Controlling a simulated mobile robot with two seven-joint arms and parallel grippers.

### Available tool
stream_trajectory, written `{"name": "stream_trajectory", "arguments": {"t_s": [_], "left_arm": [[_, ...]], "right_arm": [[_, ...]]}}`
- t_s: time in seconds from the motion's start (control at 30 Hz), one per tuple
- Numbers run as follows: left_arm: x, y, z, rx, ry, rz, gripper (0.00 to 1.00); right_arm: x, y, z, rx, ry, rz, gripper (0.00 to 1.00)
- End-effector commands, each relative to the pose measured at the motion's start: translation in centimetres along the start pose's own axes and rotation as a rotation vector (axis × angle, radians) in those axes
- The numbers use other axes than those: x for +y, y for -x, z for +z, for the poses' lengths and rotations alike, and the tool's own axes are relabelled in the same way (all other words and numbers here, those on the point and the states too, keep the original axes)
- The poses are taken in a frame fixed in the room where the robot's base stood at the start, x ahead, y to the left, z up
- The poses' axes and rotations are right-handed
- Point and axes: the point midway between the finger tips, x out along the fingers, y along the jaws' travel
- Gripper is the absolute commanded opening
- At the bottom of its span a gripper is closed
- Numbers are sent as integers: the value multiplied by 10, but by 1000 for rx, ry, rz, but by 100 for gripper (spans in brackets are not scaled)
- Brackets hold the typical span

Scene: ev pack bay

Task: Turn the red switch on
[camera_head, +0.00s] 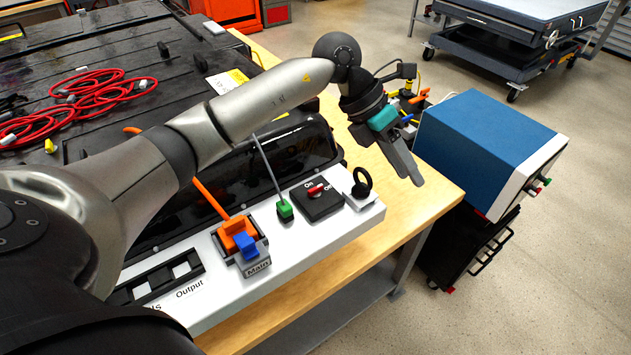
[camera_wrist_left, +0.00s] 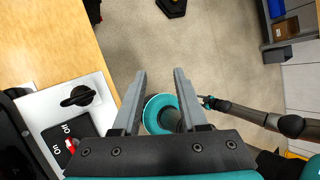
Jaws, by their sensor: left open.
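The red switch (camera_head: 315,190) is a small red lever on a square black plate marked On and Off. The plate sits on the white panel along the table's front edge, and the lever's tip lies near the Off label. The switch also shows at the lower left of the left wrist view (camera_wrist_left: 71,146). My left gripper (camera_head: 411,171) is open and empty. It hangs to the right of the switch, past the panel's right end, touching neither. In the left wrist view its fingers (camera_wrist_left: 160,76) point over bare floor.
A black knob (camera_head: 361,185) stands right of the switch. A green plug (camera_head: 285,210) and an orange-and-blue Main connector (camera_head: 243,240) are to its left. A blue box (camera_head: 490,135) stands on a black cart beyond the table. Red cables (camera_head: 75,105) lie on the black pack.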

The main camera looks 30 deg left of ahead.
Motion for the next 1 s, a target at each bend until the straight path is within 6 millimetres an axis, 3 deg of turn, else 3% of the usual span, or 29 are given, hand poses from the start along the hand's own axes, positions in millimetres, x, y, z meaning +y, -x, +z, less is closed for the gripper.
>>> {"name": "stream_trajectory", "arguments": {"t_s": [0.03, 0.1, 0.2, 0.3, 0.43, 0.67, 1.0], "left_arm": [[24, 17, -8, 68, 5, 98, 42], [51, 41, -21, 161, 25, 218, 42], [81, 75, -38, 272, 70, 358, 42], [98, 102, -50, 348, 112, 452, 42], [107, 120, -59, 398, 146, 510, 42], [118, 105, -71, 412, 153, 516, 42], [150, 46, -101, 411, 152, 512, 42]], "right_arm": [[0, 0, 0, 0, 0, 0, 50], [0, 0, 0, 0, 0, 0, 50], [0, 0, 0, 0, -1, 0, 50], [0, 0, 0, 0, -1, 0, 50], [0, 1, 0, 0, -1, 0, 50], [0, 0, 0, -1, -1, 0, 50], [0, 0, 0, -1, 0, 0, 50]]}}
